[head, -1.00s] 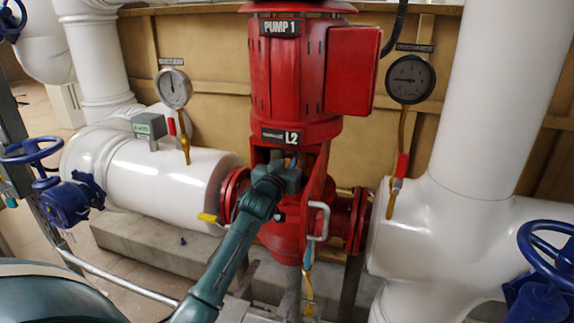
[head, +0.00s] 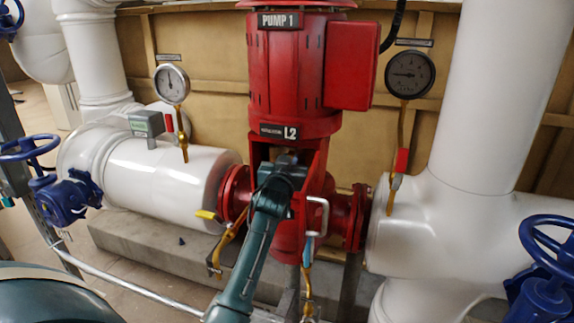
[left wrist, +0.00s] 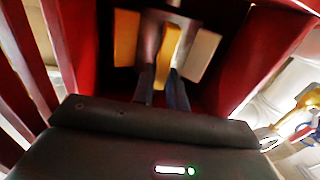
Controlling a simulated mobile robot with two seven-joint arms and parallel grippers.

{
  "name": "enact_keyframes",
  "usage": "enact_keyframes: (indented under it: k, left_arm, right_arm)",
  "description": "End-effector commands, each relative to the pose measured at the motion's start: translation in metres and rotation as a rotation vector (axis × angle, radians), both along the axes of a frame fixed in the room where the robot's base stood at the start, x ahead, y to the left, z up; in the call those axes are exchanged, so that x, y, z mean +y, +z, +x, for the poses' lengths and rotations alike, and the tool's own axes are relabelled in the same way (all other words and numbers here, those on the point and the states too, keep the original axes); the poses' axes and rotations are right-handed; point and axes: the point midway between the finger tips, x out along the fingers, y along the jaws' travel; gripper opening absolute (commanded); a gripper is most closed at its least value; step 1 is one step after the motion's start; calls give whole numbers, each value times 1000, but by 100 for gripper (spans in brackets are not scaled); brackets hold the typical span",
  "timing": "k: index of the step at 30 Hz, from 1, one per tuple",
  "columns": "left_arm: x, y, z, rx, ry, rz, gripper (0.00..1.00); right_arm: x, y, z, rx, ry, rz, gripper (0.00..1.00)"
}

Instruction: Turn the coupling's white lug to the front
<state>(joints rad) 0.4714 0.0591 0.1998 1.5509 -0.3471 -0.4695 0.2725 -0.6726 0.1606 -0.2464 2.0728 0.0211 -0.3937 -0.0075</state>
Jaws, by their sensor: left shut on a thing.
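The coupling (left wrist: 152,28) is a dark shaft part inside the red pump's window in the left wrist view. A yellow lug (left wrist: 168,45) faces the camera at its middle. A whitish block, seemingly the white lug (left wrist: 204,54), is on its right side, and a yellow-tan block (left wrist: 125,38) is on its left. My left gripper (left wrist: 163,80) reaches into the window, its fingers shut on the yellow lug. In the head view my left gripper (head: 285,165) hides most of the coupling. My right gripper is not in view.
Red window posts (left wrist: 262,60) stand close on both sides of my gripper. A pale handle (head: 319,215) and a gauge line with a red lever (head: 401,160) are to the right. White pipes (head: 165,180) flank the pump (head: 290,80).

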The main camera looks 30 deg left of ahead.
Motion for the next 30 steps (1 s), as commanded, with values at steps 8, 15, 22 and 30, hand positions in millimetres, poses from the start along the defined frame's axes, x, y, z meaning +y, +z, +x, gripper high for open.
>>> enact_keyframes:
  k: [8, 15, 22, 30]
  left_arm:
    - [-1, 1, 0, 1, 8, 0, 0]
    - [-1, 1, 0, 1, 7, 0, 29]
    - [-1, 0, 0, 2, 7, -1, 36]
    - [0, 0, 0, 3, 7, -1, 36]
  right_arm:
    - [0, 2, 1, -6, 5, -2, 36]
    - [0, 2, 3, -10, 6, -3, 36]
    - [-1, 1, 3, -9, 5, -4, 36]
    - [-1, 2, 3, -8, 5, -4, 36]
